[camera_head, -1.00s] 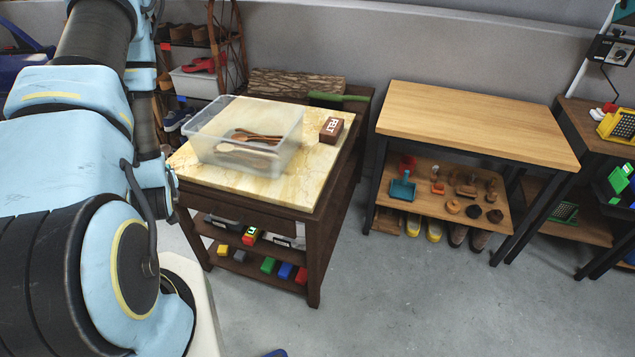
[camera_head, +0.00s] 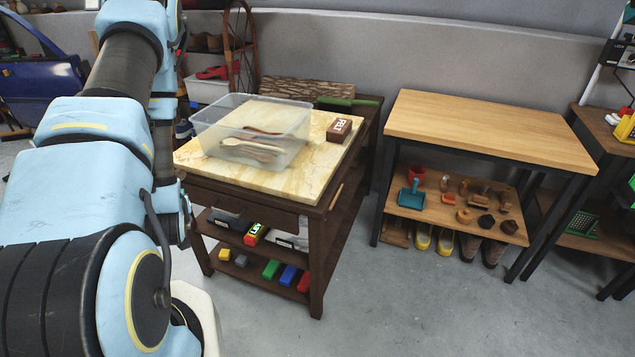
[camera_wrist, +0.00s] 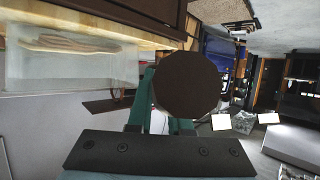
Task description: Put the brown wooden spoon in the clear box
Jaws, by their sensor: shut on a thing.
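The clear box (camera_head: 206,130) stands on the marble-like top of a dark wooden cart. Several light and mid-brown wooden utensils (camera_head: 252,151) lie inside it. In the wrist view, the box (camera_wrist: 75,78) is at upper left, with utensils (camera_wrist: 75,43) showing through it. My gripper (camera_wrist: 160,122) is shut on a dark brown, round thing (camera_wrist: 188,85) that covers the middle of the wrist view. Only its round face shows, so I cannot tell if it is the brown wooden spoon. It is beside the box in that view. My gripper is hidden in the head view.
A brown box (camera_head: 339,130) with white lettering stands on the cart top (camera_head: 300,180), right of the clear box. A bare wooden table (camera_head: 490,125) stands to the right, with open floor (camera_head: 400,300) in front.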

